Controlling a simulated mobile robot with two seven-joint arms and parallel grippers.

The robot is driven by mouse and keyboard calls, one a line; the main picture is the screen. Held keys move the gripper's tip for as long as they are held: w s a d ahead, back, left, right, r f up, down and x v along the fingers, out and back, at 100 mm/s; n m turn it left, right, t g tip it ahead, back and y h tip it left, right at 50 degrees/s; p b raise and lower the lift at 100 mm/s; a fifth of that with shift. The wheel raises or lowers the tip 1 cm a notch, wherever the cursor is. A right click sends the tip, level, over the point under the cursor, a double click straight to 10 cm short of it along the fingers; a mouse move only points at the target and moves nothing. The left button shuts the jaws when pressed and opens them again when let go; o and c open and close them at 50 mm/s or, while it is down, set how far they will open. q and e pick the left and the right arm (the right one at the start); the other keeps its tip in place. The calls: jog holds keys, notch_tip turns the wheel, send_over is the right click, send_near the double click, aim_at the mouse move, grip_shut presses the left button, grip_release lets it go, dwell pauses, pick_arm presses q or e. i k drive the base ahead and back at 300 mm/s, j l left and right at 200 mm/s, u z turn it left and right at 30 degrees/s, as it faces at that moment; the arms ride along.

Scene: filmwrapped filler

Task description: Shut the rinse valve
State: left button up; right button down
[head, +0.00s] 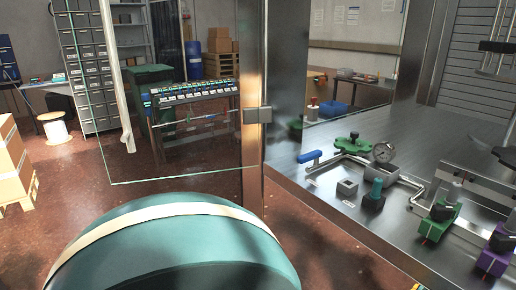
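Pipework with valve-like fittings sits on the steel machine deck (330,185) in the right half of the head view. A blue lever handle (310,156) is at the left end of a bent pipe. A green handwheel (345,144) is just behind it, beside a round pressure gauge (384,152). I see no readable label telling which is the rinse valve, and I cannot tell whether either is open or shut. Neither of my grippers can be made out in view.
A steel post (252,115) with a clear panel (185,120) stands left of the deck. Teal-topped (376,190), green (438,220) and purple (496,250) fittings stand on the deck's front right. Boxes (12,165) are at far left.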

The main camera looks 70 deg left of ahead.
aim_at(315, 155)
jog(key=j+u, duration=0.35)
jog(key=j, duration=0.15)
jog(key=j+u, duration=0.35)
jog(key=j, duration=0.15)
jog(key=j+u, duration=0.3)
jog(key=u, duration=0.15)
jog(key=j+u, duration=0.3)
jog(key=u, duration=0.2)
jog(key=i+j+u, duration=0.2)
jog(key=u, duration=0.25)
jog(key=j, duration=0.05)
